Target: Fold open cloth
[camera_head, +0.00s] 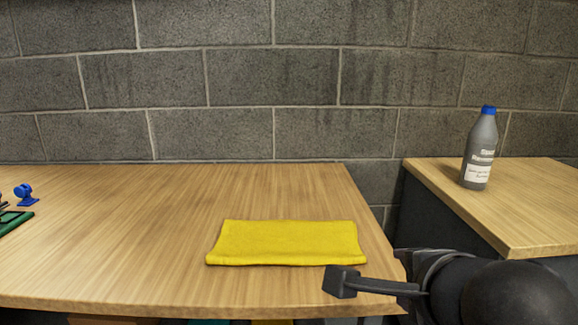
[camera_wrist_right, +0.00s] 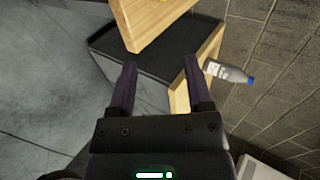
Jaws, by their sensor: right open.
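A yellow cloth (camera_head: 287,243) lies flat on the wooden table (camera_head: 130,230), near its front right part, as a wide rectangle with slightly uneven edges. I cannot tell how many layers it has. My right gripper (camera_head: 345,283) is near the table's front edge, just in front of the cloth's right front corner and apart from it. In the right wrist view my right gripper (camera_wrist_right: 161,63) has its two fingers spread with nothing between them. The cloth does not show in that view. My left gripper is not in view.
A grey bottle with a blue cap (camera_head: 480,150) stands on a second wooden-topped table (camera_head: 530,220) at the right, across a gap. A blue object (camera_head: 25,194) and a green item (camera_head: 14,221) lie at the far left. A block wall is behind.

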